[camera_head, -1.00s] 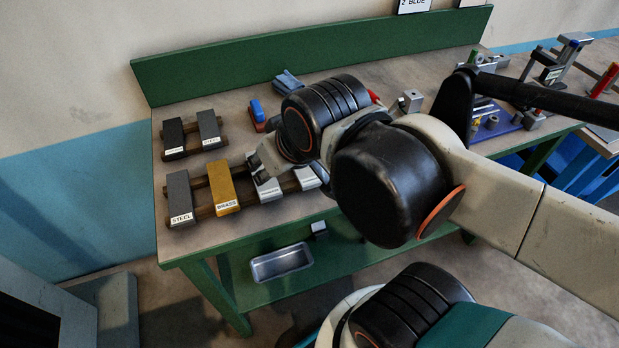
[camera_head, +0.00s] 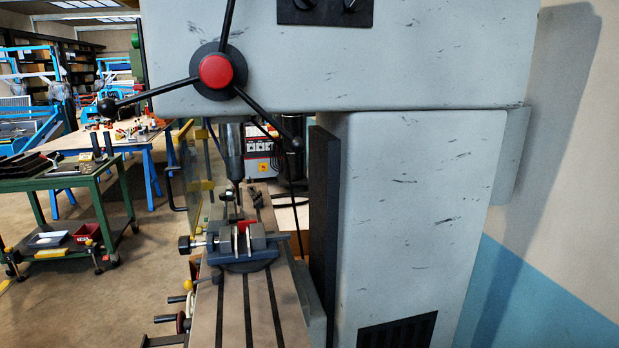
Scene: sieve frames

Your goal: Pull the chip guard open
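The chip guard (camera_head: 187,160) appears to be the upright, yellow-edged panel just left of the spindle on the grey milling machine. A dark bar handle (camera_head: 172,178) stands on its left side. The guard is seen nearly edge-on, and part of it is hidden behind the machine head. I cannot tell how far it is open. The spindle (camera_head: 231,150) hangs over a blue vise (camera_head: 240,245), which has a small red piece at its jaws. My gripper is not in view.
The machine column (camera_head: 415,210) fills the right side. A three-armed lever with a red hub (camera_head: 216,71) juts out above. The slotted machine table (camera_head: 245,310) reaches toward me. A green cart (camera_head: 70,185) stands at left, with open floor between it and the machine.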

